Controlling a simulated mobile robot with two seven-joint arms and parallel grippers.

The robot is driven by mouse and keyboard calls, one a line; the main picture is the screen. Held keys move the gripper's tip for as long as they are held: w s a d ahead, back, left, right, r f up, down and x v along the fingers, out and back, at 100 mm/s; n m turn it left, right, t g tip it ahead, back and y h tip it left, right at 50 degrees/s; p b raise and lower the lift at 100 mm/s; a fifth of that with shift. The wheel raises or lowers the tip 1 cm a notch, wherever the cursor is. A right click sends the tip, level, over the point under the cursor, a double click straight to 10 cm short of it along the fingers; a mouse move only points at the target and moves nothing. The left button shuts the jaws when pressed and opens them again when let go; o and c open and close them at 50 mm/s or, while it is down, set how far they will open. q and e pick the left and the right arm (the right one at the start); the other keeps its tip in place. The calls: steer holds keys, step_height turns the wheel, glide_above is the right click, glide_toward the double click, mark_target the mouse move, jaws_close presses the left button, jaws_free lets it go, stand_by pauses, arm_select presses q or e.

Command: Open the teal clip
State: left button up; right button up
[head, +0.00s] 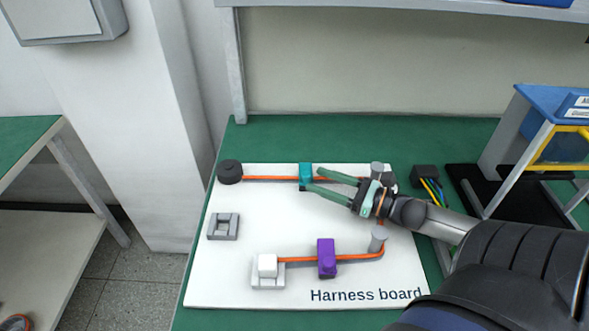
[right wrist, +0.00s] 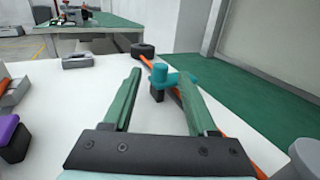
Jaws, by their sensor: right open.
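The teal clip (head: 305,174) sits on the upper part of the white harness board (head: 290,213), on the orange cable (head: 262,179). My right gripper (head: 312,179) comes in from the right, its two green fingers apart and empty, with the tips close to the clip. In the right wrist view the teal clip (right wrist: 168,76) stands on a dark base just beyond the fingertips, nearer the right finger. I cannot tell whether a finger touches it. My left gripper is not in view.
A black round part (head: 230,172) is at the cable's left end. A purple clip (head: 326,258), a white connector (head: 267,265) and grey posts (head: 377,240) stand on the board. An empty grey holder (head: 223,226) is at left. Coloured wires (head: 432,190) lie right of the board.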

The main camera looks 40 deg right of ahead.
mark_target(302, 175)
steer(key=b+x, duration=0.2)
steer(key=x, duration=0.1)
steer(key=b+x, duration=0.2)
steer(key=shift+w+a+f, duration=0.15)
steer(key=shift+w+f, duration=0.05)
steer(key=shift+f, duration=0.2)
steer(key=shift+w+a+b, duration=0.15)
steer(key=shift+w+b, duration=0.2)
steer(key=shift+w+a+r+b, duration=0.15)
steer(key=shift+w+a+b, duration=0.05)
steer(key=shift+w+b, duration=0.25)
steer(key=shift+w, duration=0.15)
steer(key=shift+r, duration=0.1)
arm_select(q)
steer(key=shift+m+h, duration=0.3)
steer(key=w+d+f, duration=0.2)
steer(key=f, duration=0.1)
arm_select(e)
jaws_close()
steer(key=shift+a, duration=0.1)
